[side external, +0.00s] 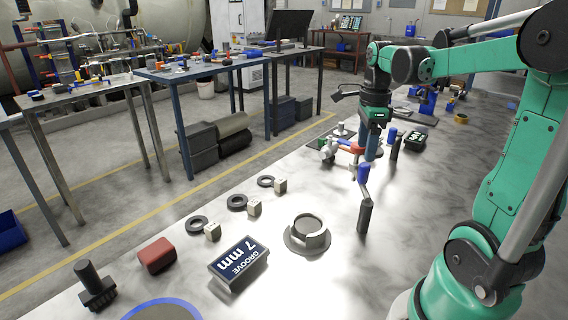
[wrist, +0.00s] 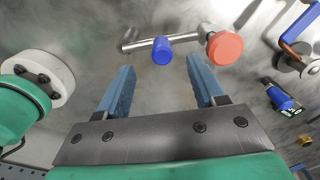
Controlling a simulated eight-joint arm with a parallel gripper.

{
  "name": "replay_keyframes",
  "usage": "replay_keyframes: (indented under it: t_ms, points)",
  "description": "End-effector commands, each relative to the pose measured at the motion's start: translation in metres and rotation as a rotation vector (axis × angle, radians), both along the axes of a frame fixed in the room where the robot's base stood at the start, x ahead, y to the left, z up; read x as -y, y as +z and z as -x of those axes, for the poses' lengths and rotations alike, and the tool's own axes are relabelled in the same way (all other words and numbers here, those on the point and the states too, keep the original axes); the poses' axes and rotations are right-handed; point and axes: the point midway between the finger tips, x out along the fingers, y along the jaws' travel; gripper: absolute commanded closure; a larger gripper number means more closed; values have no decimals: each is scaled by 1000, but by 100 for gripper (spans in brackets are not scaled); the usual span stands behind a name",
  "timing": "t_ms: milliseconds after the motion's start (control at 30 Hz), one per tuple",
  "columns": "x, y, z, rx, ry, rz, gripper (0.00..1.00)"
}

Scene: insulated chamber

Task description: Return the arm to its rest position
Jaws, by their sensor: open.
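My gripper (side external: 371,155) hangs from the green arm over the metal table, pointing down, with its blue fingers above the bench. In the wrist view my gripper (wrist: 160,65) shows two blue fingers wide apart with nothing held between them. Beyond the fingertips lies a metal rod (wrist: 140,43) with a blue cap (wrist: 162,51) and a round orange-red piece (wrist: 225,47). I cannot tell how far below the fingers these parts are.
Near the gripper stand a small fitting with a red part (side external: 350,147), a blue-topped piece (side external: 364,173) and a dark upright handle (side external: 365,216).

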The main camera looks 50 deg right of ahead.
Motion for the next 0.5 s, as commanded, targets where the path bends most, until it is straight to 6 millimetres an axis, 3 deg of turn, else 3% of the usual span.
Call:
replay_keyframes:
  t_ms: [167, 400, 500]
  points:
    - [-48, 0, -19, 87, 544, 102, 38]
    - [-139, -7, -34, 214, 1628, 413, 38]
    - [-167, -11, -34, 238, 1970, 557, 38]
